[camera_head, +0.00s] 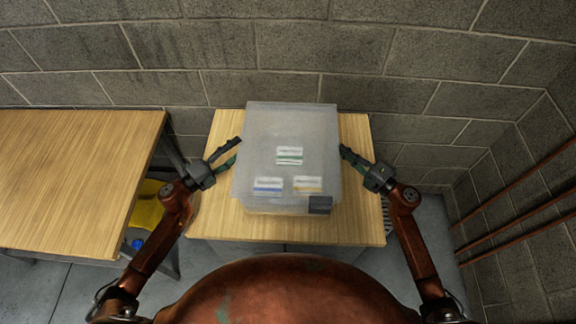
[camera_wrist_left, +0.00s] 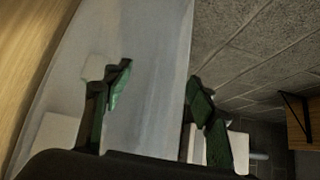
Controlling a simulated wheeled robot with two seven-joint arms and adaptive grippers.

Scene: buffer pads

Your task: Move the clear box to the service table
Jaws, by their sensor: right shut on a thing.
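The clear box (camera_head: 262,145) is large and translucent, with green, blue and yellow-striped labels and a dark patch low at the right. It is over the middle wooden-topped table (camera_head: 355,225); whether it rests there or is slightly raised cannot be told. My left gripper (camera_head: 238,150) is beside the box's left side with its fingers apart. In the left wrist view, the fingers (camera_wrist_left: 160,95) are spread, with the box wall (camera_wrist_left: 155,40) beyond them. My right gripper (camera_head: 343,152) is shut on the box at its right edge. No marking shows which table is the service table.
Another wooden-topped table (camera_head: 75,180) stands at the left, its top bare, with a gap to the middle one. A yellow item (camera_head: 147,208) and a blue item (camera_head: 138,243) are low between them. A block wall (camera_head: 300,45) is behind; red pipes (camera_head: 515,228) run at the right.

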